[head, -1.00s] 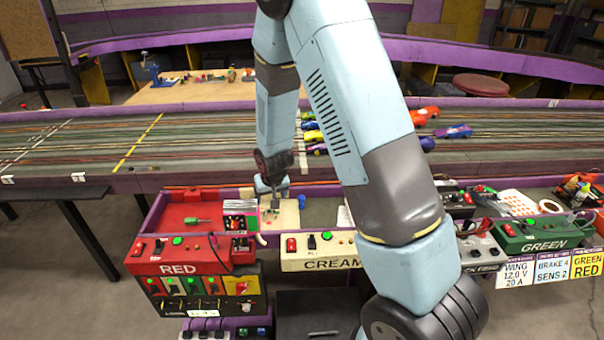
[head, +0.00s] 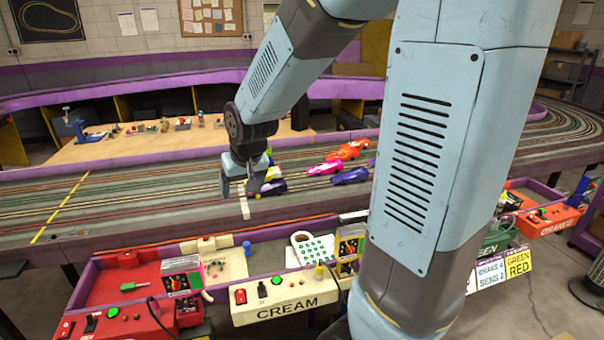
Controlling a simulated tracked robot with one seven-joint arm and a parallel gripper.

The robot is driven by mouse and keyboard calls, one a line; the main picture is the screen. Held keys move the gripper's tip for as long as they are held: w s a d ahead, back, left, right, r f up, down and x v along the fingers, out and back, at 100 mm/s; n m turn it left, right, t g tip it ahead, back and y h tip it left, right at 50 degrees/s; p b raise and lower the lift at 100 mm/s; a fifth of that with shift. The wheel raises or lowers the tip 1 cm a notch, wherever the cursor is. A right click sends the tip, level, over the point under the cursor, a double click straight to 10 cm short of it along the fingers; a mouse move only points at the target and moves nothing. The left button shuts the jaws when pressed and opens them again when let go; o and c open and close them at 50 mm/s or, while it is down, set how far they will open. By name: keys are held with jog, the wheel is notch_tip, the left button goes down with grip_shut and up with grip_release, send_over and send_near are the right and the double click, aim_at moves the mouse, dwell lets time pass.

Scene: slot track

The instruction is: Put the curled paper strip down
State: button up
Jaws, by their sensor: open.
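My gripper (head: 238,189) points down over the slot track (head: 130,195), just left of a group of slot cars. Its two dark-tipped fingers are apart, and I see nothing held between them. Whether the fingers touch the track or a car is not clear.
Slot cars stand right of the gripper, including a dark blue and white one (head: 268,187), a pink one (head: 325,167) and an orange one (head: 348,151). The track to the left is clear. In front are the CREAM box (head: 285,300) and a red tray (head: 120,281).

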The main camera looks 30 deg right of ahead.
jog(key=s+d+r, duration=0.2)
jog(key=s+r, duration=0.3)
jog(key=s, duration=0.5)
jog(key=s+d+r, duration=0.3)
jog(key=s+r, duration=0.3)
jog(key=s, duration=0.4)
jog(key=shift+s+d+r+t+h, duration=0.3)
jog(key=shift+d, duration=0.05)
